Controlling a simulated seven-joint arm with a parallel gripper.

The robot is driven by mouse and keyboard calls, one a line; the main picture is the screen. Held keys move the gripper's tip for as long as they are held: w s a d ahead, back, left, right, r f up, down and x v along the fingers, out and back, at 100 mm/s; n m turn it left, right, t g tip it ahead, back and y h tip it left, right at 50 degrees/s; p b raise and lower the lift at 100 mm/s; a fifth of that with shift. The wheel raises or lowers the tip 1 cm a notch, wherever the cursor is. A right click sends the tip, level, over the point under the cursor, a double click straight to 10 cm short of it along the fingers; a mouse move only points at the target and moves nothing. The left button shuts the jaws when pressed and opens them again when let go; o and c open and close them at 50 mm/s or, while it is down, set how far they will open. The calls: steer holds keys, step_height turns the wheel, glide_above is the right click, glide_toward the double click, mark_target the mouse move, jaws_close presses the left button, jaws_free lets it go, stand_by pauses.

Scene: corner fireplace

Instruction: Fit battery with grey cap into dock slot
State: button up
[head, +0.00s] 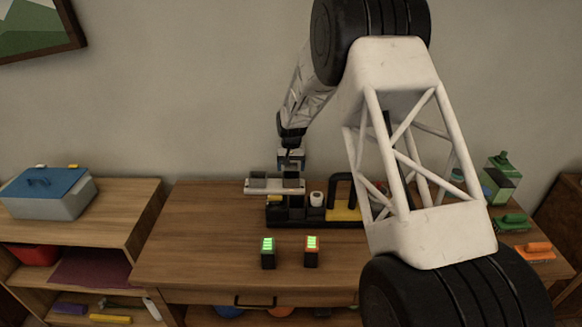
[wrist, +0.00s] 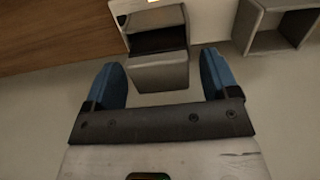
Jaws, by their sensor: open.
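My gripper (head: 290,159) is above the back of the dock in the head view. In the wrist view my gripper (wrist: 160,60) has its blue fingers spread apart, and a grey box-like piece (wrist: 160,76) with a dark recess and a bright patch at its top shows between and beyond them. I cannot tell whether this piece is the grey-capped battery or a dock slot. The dock (head: 288,214) is a dark base with a pale raised part (head: 262,192) carrying grey boxes. A hollow grey box (wrist: 280,28) shows at the upper right of the wrist view.
Two batteries with lit green displays stand upright in front of the dock: one green-edged (head: 268,253), one red-edged (head: 311,252). A white cylinder (head: 316,199) and a yellow-and-black part (head: 343,206) sit at the dock's right. A blue-lidded box (head: 46,193) stands left. The front tabletop has free room.

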step_height(320, 180, up, 12)
stand_by(0.6)
stand_by(0.8)
steer(key=s+d+r, duration=0.4)
steer(key=s+r, duration=0.2)
steer(key=s, duration=0.3)
steer(key=s+d+r+t, duration=0.1)
steer(key=s+d+r, duration=0.4)
steer(key=s, duration=0.5)
steer(key=s+d+r, duration=0.4)
steer(key=s+r, duration=0.3)
steer(key=s, duration=0.2)
steer(key=s+d+f, duration=0.1)
steer(key=s+d, duration=0.2)
steer(key=s, duration=1.3)
steer(key=s+d+f+t, duration=0.1)
steer(key=s+d+f, duration=0.1)
steer(key=s, duration=1.4)
steer(key=shift+d+t, duration=0.3)
steer(key=shift+d, duration=0.15)
